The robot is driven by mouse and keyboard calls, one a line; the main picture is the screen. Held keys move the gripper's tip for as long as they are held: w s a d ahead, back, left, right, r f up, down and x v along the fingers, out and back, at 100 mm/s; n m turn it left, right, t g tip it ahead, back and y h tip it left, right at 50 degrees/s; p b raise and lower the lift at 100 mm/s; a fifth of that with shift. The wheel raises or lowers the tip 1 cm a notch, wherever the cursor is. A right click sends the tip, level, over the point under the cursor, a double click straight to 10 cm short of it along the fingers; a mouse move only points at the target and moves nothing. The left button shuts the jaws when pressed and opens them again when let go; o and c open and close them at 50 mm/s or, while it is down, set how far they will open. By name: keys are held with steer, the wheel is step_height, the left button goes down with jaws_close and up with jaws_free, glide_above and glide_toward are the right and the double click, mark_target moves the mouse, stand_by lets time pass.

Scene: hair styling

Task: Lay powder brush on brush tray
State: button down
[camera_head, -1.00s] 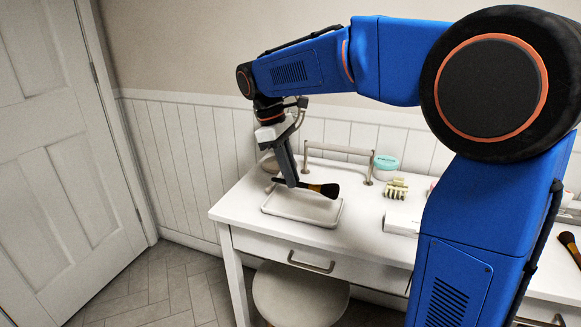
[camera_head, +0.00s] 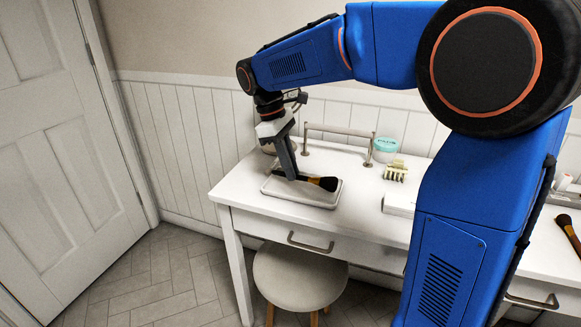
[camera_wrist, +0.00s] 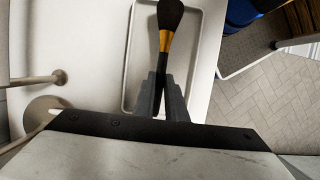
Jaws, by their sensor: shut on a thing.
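The powder brush (camera_head: 325,183) has a dark bristle head, a gold band and a dark handle. My gripper (camera_head: 291,177) is shut on its handle. The brush lies level just over or on the white brush tray (camera_head: 300,199), with its head toward the tray's right end; I cannot tell whether it touches the floor of the tray. In the wrist view the brush (camera_wrist: 168,20) points away from my gripper (camera_wrist: 163,98), inside the outline of the tray (camera_wrist: 131,60). The fingers hide part of the handle.
A metal rail (camera_head: 340,130) stands behind the tray. A teal-lidded jar (camera_head: 385,149) and a pale claw clip (camera_head: 396,171) are to its right. Another brush (camera_head: 567,230) lies at far right. A round stool (camera_head: 300,277) stands below the table's front.

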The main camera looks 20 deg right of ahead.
steer(key=c, duration=1.7)
jaws_free()
steer(key=v, duration=1.7)
steer(key=shift+r, duration=0.25)
